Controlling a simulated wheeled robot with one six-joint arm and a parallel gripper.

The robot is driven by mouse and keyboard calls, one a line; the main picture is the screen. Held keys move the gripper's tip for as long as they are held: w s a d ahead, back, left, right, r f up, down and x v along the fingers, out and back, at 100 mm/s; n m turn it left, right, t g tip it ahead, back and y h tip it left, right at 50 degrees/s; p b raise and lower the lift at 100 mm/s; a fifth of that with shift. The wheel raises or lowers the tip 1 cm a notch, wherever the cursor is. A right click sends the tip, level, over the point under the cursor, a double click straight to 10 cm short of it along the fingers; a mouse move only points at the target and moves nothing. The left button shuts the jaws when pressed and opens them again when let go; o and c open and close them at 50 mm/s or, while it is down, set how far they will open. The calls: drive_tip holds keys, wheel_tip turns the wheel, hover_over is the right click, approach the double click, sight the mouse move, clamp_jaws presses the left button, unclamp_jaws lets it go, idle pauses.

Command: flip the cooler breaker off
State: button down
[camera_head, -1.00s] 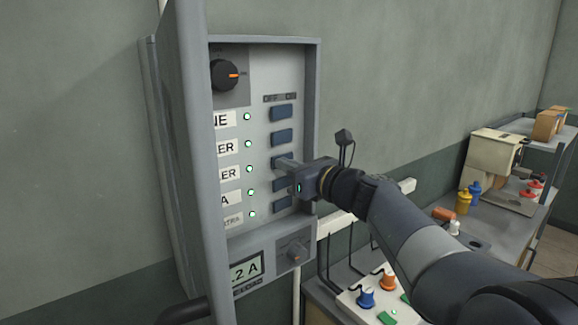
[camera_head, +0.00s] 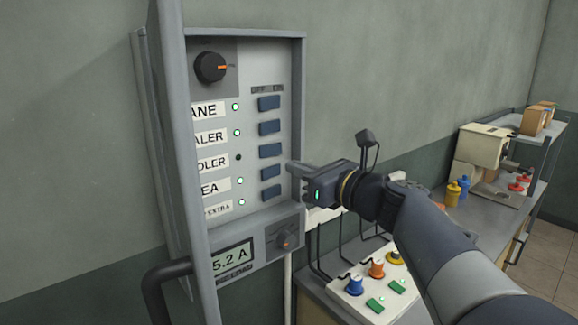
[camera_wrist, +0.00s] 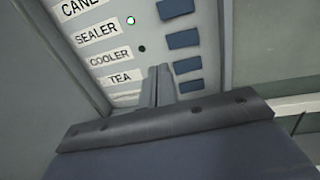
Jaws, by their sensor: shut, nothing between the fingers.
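The cooler breaker (camera_head: 270,150) is a dark blue rocker in the third row of the grey panel, right of the COOLER label (camera_head: 212,163). Its lamp (camera_head: 238,157) is dark. In the wrist view the cooler breaker (camera_wrist: 184,38) and its dark lamp (camera_wrist: 142,49) also show. My gripper (camera_head: 294,168) is shut and empty. In the head view its tips are just right of the rockers, near the panel's right edge, and look apart from them. In the wrist view the fingertips (camera_wrist: 160,72) appear below and left of the cooler breaker.
Lamps for CANE, SEALER, TEA and EXTRA glow green. The open panel door (camera_head: 180,150) stands at the left. A meter (camera_head: 232,257) reads 5.2 A. A control box (camera_head: 365,285) with coloured knobs sits on the bench below my arm.

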drive_tip(key=shift+s+d, duration=0.3)
drive_tip(key=shift+s, duration=0.35)
drive_tip(key=shift+s+d, duration=0.35)
drive_tip(key=shift+s, duration=0.25)
drive_tip(key=shift+s+d, duration=0.3)
drive_tip(key=shift+s, duration=0.35)
drive_tip(key=shift+w, duration=0.1)
